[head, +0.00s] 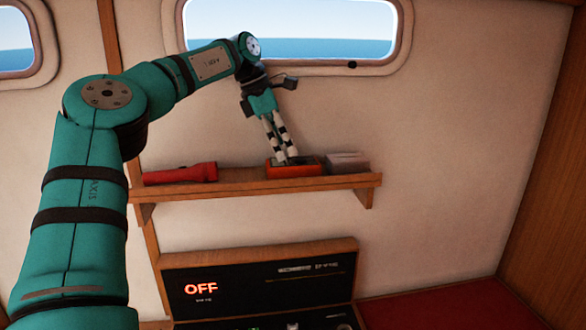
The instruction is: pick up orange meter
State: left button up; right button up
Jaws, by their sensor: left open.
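The orange meter (303,170) lies on the wooden wall shelf, between a red flashlight and a pale box. My left gripper (286,160) reaches down from above with its fingertips at the meter's left part. Its jaws are open, with a narrow gap between the fingers. The fingers hide part of the meter, and I cannot tell whether they touch it. My right gripper is not in view.
The shelf (240,187) also holds the red flashlight (181,174) on the left and the pale box (347,162) close on the meter's right. Below is a dark panel (240,287) reading OFF. Windows are above; the right wall is bare.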

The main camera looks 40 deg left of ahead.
aim_at(292, 161)
pick_arm(q)
jog(key=shift+d+f, duration=0.3)
jog(key=p+x, duration=0.2)
jog(key=x, duration=0.1)
jog(key=shift+w+d+f, duration=0.15)
jog(key=shift+f, duration=0.05)
jog(key=shift+w+f, duration=0.15)
jog(key=shift+f, duration=0.25)
jog(key=shift+c, duration=0.4)
jog(key=shift+r, duration=0.1)
jog(key=c, duration=1)
